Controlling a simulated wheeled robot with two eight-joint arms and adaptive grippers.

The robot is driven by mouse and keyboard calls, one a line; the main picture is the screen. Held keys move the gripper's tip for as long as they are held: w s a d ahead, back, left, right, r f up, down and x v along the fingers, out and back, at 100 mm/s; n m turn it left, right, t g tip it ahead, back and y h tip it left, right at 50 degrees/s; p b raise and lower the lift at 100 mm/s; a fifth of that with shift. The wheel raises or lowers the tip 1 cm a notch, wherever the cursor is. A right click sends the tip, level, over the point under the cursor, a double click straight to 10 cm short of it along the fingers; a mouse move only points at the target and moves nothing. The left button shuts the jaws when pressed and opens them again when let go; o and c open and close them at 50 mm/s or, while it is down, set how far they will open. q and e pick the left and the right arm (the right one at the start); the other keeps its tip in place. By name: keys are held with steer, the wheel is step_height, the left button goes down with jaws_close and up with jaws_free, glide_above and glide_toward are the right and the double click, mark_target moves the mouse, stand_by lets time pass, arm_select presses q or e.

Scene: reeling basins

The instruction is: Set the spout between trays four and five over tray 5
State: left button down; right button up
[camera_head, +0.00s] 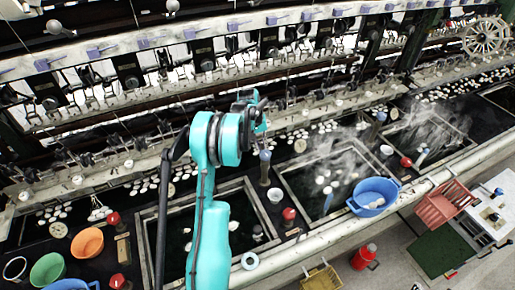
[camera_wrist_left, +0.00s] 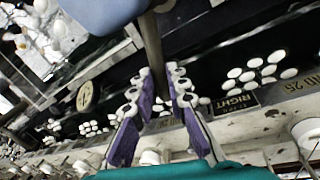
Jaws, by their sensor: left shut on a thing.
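A spout with a blue end (camera_head: 265,156) and a dark brown stem stands on the strip between the left tray (camera_head: 248,187) and the middle tray (camera_head: 283,184). I cannot read the tray numbers. My left gripper (camera_head: 262,124) is at the spout, just above its blue end in the head view. In the left wrist view the purple-padded fingers (camera_wrist_left: 160,92) are closed around a dark pipe (camera_wrist_left: 152,48), with a blurred blue part (camera_wrist_left: 104,12) close to the camera. My right gripper is not in view.
A blue tub (camera_head: 374,194) sits at the middle tray's front right corner. A white bowl (camera_head: 275,195) and a red-topped object (camera_head: 289,214) stand near the spout. Steam rises over the middle tray. Machine rails with several hooks run behind. Orange (camera_head: 87,242) and green (camera_head: 47,270) bowls lie left.

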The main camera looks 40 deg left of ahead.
arm_select(q)
steer(key=w+d+m+g+b, duration=0.1)
steer(key=w+d+m+g, duration=0.1)
steer(key=d+m, duration=0.7)
steer(key=shift+d+m+g, duration=0.3)
steer(key=shift+d+m, duration=0.1)
steer(key=shift+m, duration=2.3)
steer(key=c, duration=1.5)
jaws_free()
steer(key=shift+d, duration=0.1)
steer(key=r, duration=0.2)
steer(key=a+r, duration=0.1)
steer(key=r, duration=0.4)
steer(key=shift+w+a+r, duration=0.15)
steer(key=shift+w+r, duration=0.05)
steer(key=shift+w, duration=0.1)
